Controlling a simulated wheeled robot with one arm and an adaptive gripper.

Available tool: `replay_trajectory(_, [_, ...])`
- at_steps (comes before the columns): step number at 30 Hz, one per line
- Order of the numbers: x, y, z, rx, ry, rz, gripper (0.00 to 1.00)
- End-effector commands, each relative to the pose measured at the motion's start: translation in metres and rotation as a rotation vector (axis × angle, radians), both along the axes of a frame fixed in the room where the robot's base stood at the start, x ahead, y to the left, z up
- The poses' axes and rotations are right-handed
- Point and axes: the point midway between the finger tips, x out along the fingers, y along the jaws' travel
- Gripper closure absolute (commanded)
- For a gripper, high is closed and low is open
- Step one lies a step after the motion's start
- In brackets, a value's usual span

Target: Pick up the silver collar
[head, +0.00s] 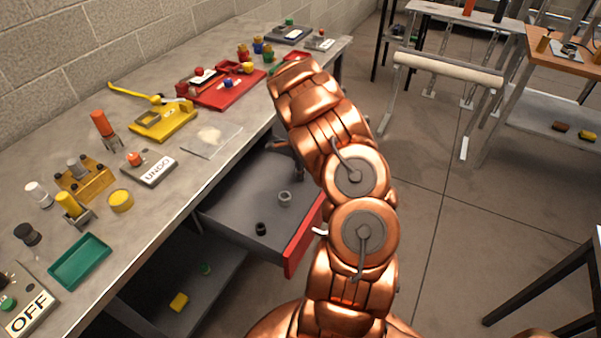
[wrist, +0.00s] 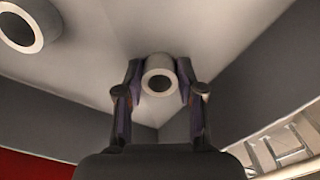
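In the wrist view a silver-grey collar (wrist: 159,77) with a round hole sits between the two fingers of my gripper (wrist: 160,80). A finger lies against each side of it, with no clear gap, near a drawer corner. Whether it is raised off the drawer floor, I cannot tell. In the head view my gripper (head: 298,172) shows only as small dark parts beside my copper arm. A silver ring (head: 285,198) and a dark ring (head: 260,228) show on the floor of the open drawer. Another larger grey ring (wrist: 21,27) is at the wrist view's upper left.
The grey drawer has a red front (head: 304,245) and low walls around the gripper. The workbench (head: 130,225) above holds a green tray (head: 80,261), a yellow block (head: 163,122) and a red tray (head: 228,91). A lower shelf (head: 190,280) is under the drawer.

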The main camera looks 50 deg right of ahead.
Motion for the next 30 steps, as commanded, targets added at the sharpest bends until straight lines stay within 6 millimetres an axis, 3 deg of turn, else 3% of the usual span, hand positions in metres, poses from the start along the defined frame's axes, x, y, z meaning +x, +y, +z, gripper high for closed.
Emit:
replay_trajectory(10, [0.0, 0.0, 0.0, 0.0, 0.0, 0.0, 1.0])
replay_trajectory(20, [0.001, 0.0, 0.005, -0.001, -0.002, 0.0, 1.0])
replay_trajectory(26, [0.001, 0.0, 0.028, -0.001, -0.001, 0.0, 1.0])
replay_trajectory(30, [0.001, -0.001, 0.053, -0.005, -0.005, 0.0, 1.0])
